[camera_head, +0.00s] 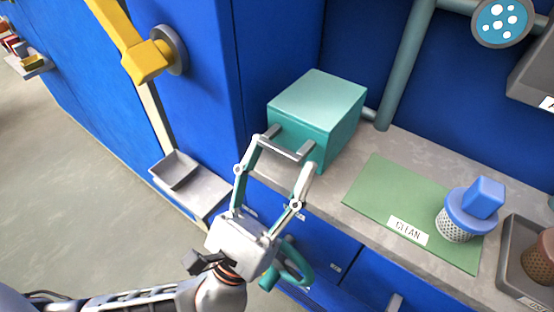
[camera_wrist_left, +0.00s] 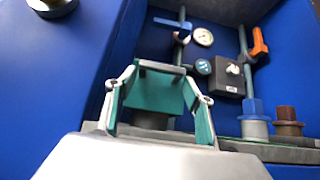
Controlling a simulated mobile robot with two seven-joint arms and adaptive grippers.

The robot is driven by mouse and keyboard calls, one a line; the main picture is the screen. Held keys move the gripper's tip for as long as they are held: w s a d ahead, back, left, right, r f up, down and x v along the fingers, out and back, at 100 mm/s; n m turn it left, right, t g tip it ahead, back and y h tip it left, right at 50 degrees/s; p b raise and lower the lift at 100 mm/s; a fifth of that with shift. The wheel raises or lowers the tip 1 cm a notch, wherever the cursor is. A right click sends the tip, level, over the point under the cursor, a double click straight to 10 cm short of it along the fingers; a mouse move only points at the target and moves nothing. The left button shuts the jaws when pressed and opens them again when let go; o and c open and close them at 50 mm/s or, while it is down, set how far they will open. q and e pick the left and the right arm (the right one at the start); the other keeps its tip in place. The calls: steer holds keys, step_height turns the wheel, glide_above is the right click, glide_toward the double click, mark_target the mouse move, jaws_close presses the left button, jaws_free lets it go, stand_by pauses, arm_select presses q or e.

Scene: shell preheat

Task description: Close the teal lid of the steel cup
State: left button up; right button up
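The teal lid (camera_head: 318,98) looks like a blocky box with a grey bar handle (camera_head: 285,149) on its near side, at the counter's back left. It also shows in the left wrist view (camera_wrist_left: 158,93), with a dark round body (camera_wrist_left: 152,122) below it. Whether that body is the steel cup, I cannot tell. My left gripper (camera_head: 285,153) is open, its fingertips spread near the two ends of the handle. It also shows in the left wrist view (camera_wrist_left: 160,76). Contact with the handle cannot be told. My right gripper is not in view.
A green mat (camera_head: 375,197) marked CLEAN lies right of the lid, with a blue-topped perforated piece (camera_head: 457,225) on it. A grey tray (camera_head: 510,262) holds a brown piece (camera_head: 541,255). A teal pipe (camera_head: 405,70) rises behind. A blue wall (camera_head: 200,110) stands left.

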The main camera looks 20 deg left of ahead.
arm_select(q)
steer(key=shift+o, duration=0.6)
steer(key=shift+w+f, duration=0.1)
steer(key=shift+f, duration=0.1)
steer(key=shift+r, duration=0.2)
step_height(320, 180, up, 10)
